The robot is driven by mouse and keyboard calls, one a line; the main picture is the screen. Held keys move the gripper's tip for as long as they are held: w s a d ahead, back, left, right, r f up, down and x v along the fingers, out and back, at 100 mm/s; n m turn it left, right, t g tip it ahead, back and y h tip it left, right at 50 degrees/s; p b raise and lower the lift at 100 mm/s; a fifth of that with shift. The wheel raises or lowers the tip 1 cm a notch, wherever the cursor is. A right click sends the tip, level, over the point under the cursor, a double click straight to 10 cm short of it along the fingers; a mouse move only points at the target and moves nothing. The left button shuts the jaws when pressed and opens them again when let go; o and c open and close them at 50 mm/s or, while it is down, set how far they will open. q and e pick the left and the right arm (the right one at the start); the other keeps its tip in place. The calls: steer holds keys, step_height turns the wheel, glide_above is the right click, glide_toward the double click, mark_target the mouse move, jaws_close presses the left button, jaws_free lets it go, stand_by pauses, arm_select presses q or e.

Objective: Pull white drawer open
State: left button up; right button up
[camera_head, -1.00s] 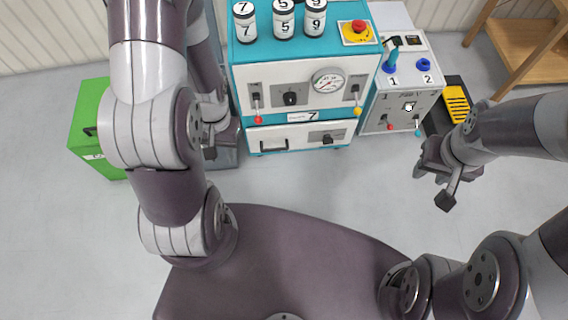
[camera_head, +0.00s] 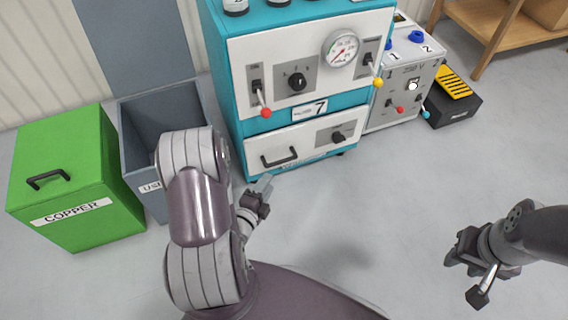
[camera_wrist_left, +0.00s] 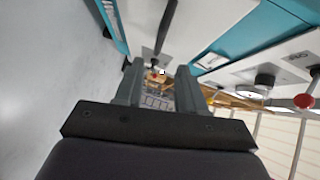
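The white drawer (camera_head: 311,146) is at the bottom of the teal and white cabinet, below the plate marked 7. Its front looks flush with the cabinet. It has a black bar handle (camera_head: 279,158) on the left and a black knob (camera_head: 338,136) on the right. My left gripper (camera_head: 262,190) is just below and in front of the handle, apart from it. In the left wrist view its two fingers (camera_wrist_left: 160,88) are spread with nothing between them, and the handle (camera_wrist_left: 167,27) shows beyond them. My right gripper (camera_head: 468,272) hangs over bare floor at the right, open and empty.
A grey bin (camera_head: 135,150) and a green COPPER box (camera_head: 75,185) stand left of the cabinet. A small switch box (camera_head: 405,95) and a black and yellow case (camera_head: 455,95) stand right. The floor (camera_head: 390,190) before the drawer is clear.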

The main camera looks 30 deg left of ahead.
mark_target(282, 160)
arm_select(q)
steer(key=w+b, duration=0.1)
steer(key=w, duration=0.2)
steer(key=w+f+b, duration=0.1)
steer(key=w+b, duration=0.1)
steer(key=w, duration=0.2)
steer(key=w+f+b, duration=0.1)
steer(key=w+b, duration=0.1)
steer(key=w, duration=0.1)
steer(key=shift+w+a, duration=0.2)
steer(key=shift+a, duration=0.15)
steer(key=shift+w+r, duration=0.15)
steer(key=shift+w, duration=0.3)
jaws_close()
